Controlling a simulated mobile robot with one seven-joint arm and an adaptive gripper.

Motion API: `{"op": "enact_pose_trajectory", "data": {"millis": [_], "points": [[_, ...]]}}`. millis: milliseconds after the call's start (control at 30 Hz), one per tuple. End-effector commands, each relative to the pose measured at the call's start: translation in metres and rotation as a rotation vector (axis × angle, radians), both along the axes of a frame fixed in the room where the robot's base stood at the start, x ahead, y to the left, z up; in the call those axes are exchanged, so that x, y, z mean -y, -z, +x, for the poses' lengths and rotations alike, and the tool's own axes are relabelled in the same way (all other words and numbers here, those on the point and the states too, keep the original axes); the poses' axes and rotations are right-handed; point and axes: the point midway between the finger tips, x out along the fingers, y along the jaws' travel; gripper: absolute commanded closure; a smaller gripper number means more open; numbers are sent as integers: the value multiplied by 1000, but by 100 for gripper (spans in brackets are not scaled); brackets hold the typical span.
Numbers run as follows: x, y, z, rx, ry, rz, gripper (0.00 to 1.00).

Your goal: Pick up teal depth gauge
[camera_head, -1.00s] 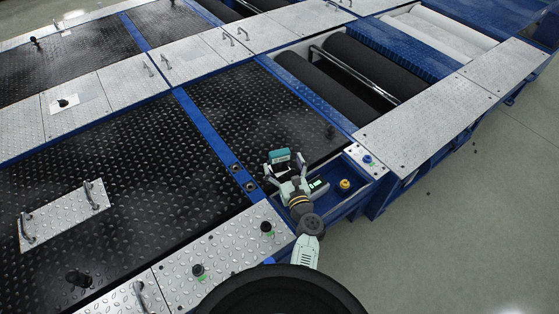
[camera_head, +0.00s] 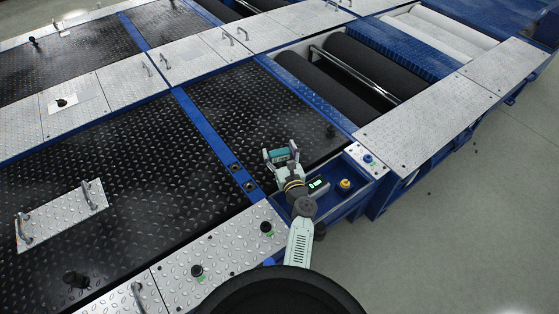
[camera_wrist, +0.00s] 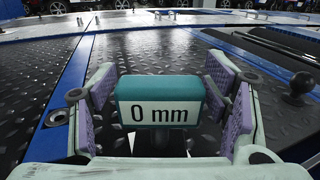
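The teal depth gauge (camera_wrist: 159,90) stands between the fingers of my gripper (camera_wrist: 160,100) in the wrist view, its white display reading "0 mm" towards the camera. The fingers are spread, with a gap on each side of the gauge. In the head view the gauge (camera_head: 279,153) shows as a small teal block on the black tread plate, framed by my gripper (camera_head: 280,156).
A blue recess with a green-lit display (camera_head: 317,184) and a yellow knob (camera_head: 345,184) lies right of my wrist. A black ball knob (camera_wrist: 303,83) stands on the plate to the right. Dark rollers (camera_head: 374,66) lie beyond.

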Motion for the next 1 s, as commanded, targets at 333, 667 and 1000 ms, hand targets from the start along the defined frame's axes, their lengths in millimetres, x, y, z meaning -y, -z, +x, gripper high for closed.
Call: {"op": "enact_pose_trajectory", "data": {"millis": [333, 667, 1000], "points": [[0, 0, 0, 0, 0, 0, 56], [0, 0, 0, 0, 0, 0, 78], [0, -3, 1, 2, 0, 1, 78]]}}
